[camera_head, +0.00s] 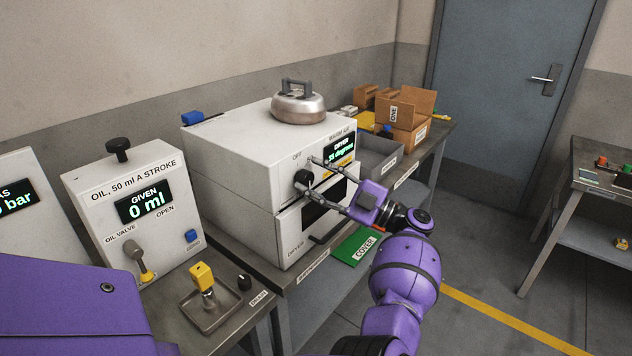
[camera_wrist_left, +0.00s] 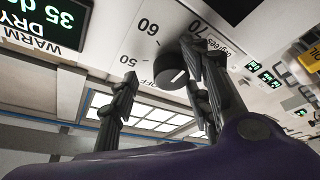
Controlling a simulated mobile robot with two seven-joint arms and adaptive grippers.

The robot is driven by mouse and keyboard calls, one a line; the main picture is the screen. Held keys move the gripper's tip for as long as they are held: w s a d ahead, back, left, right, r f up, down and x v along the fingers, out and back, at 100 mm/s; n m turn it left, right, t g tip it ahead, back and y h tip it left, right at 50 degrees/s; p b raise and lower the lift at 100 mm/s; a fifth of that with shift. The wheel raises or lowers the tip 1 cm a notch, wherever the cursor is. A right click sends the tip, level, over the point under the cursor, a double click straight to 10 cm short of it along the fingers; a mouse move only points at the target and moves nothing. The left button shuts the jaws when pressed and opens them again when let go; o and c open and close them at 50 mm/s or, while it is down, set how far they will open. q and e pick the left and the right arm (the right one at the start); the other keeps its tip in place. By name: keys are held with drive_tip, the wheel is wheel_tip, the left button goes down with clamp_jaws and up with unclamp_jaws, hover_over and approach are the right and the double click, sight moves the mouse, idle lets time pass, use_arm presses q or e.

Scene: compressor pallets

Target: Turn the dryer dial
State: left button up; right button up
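The dryer (camera_head: 240,158) is a white cabinet on the bench, with a display (camera_head: 342,149) that appears to read 35 degrees. Its black round dial (camera_head: 302,178) is on the front, left of the display. In the left wrist view the dial (camera_wrist_left: 176,66) has a short white mark, with OFF, 50, 60 and 70 printed around it. My left gripper (camera_head: 306,174) is at the dial with its fingers apart. In that wrist view one finger is close beside the dial or touching it; the other stands clear. My right gripper is not in view.
The oil unit (camera_head: 135,200) with a lever and a drain tray (camera_head: 208,312) stand at left. Grey bins and cardboard boxes (camera_head: 405,105) are behind at right.

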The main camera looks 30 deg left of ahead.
use_arm(q)
drive_tip(key=shift+s, duration=0.2)
drive_tip(key=shift+f, duration=0.1)
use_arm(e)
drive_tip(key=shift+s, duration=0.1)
use_arm(q)
drive_tip(key=shift+d+f, duration=0.15)
drive_tip(key=shift+d, duration=0.05)
drive_tip(key=v, duration=1.1)
drive_tip(key=shift+d, duration=0.3)
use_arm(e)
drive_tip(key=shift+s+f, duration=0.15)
